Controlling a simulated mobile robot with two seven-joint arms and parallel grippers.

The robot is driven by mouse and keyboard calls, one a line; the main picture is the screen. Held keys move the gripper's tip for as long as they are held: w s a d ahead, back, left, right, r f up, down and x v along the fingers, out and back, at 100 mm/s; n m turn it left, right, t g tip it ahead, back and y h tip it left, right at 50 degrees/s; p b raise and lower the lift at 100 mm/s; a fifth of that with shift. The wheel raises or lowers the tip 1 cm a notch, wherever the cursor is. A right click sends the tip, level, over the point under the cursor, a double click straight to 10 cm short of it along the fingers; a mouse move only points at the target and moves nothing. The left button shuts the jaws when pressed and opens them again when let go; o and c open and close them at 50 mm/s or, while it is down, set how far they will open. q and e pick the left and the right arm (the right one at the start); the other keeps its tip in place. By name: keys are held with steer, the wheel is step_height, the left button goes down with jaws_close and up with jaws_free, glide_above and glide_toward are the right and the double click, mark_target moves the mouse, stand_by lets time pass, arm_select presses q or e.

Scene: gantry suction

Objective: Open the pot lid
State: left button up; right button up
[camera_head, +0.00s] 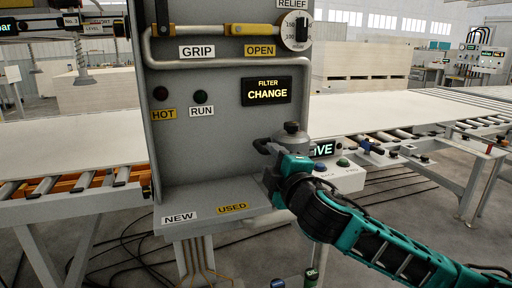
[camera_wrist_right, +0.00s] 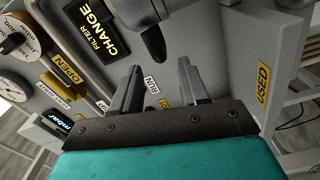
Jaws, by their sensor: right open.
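A grey rounded part with a dark knob on top, which looks like the pot lid (camera_head: 292,128), shows in the head view in front of the panel's right edge. Its lower part is hidden behind my right gripper (camera_head: 266,146). In the right wrist view a dark rounded part (camera_wrist_right: 152,42), perhaps the same lid's knob, is above and beyond the fingertips. My right gripper (camera_wrist_right: 158,75) is open, with nothing between its two grey fingers. I cannot tell whether a finger touches the lid. My left gripper is not in view.
The grey panel (camera_head: 222,150) has lamps, a "FILTER CHANGE" display (camera_head: 267,91) and a gauge (camera_head: 295,32). A small button box (camera_head: 340,177) is right of my gripper. The shelf (camera_head: 205,208) carries "NEW" and "USED" labels. Roller conveyors stand on both sides.

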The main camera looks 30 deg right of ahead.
mark_target(262, 152)
steer(key=x, duration=0.8)
steer(key=shift+w, duration=0.25)
steer(key=c, duration=0.8)
steer(key=shift+a+f, duration=0.1)
jaws_close()
